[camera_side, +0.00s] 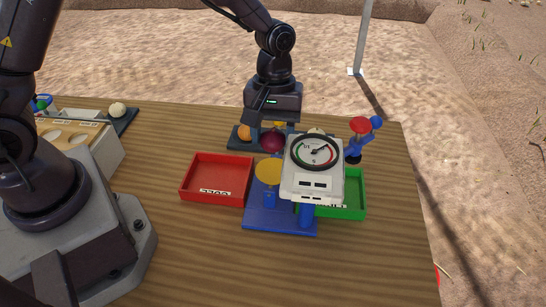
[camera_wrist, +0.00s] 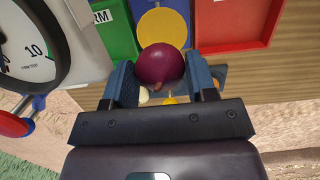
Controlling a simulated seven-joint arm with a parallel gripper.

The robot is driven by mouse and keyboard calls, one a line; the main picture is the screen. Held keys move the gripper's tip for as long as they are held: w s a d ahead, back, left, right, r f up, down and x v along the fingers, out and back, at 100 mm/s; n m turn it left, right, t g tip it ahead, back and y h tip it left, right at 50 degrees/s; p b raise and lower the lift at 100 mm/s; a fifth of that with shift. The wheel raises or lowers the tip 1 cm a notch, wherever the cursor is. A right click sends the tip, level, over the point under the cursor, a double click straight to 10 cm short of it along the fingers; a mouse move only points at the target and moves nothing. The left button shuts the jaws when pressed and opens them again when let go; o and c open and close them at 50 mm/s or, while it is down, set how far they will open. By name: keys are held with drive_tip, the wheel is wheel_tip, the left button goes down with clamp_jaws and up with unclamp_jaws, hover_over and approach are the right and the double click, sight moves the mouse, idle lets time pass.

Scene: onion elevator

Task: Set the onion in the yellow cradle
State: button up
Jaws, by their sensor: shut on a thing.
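A dark red-purple onion (camera_wrist: 162,66) is held between the two blue pads of my gripper (camera_wrist: 165,82) in the wrist view. In the side view the onion (camera_side: 271,142) hangs under my gripper (camera_side: 270,128), behind the yellow cradle and apart from it. The yellow cradle (camera_side: 270,173) is a round yellow disc on a blue post, standing on a blue base (camera_side: 280,219). In the wrist view the yellow disc (camera_wrist: 163,27) lies just beyond the onion, which overlaps its near edge in the picture.
A white box with a dial gauge (camera_side: 312,180) stands right of the cradle. A red tray (camera_side: 216,179) is to the left and a green tray (camera_side: 352,192) to the right. A dark tray (camera_side: 239,139) with round items lies behind. A red-and-blue piece (camera_side: 358,138) stands behind the gauge.

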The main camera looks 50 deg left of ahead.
sight(273, 174)
drive_tip(key=shift+f, duration=3.3)
drive_tip(key=shift+f, duration=0.15)
drive_tip(key=o, duration=0.9)
drive_tip(key=shift+o, duration=0.2)
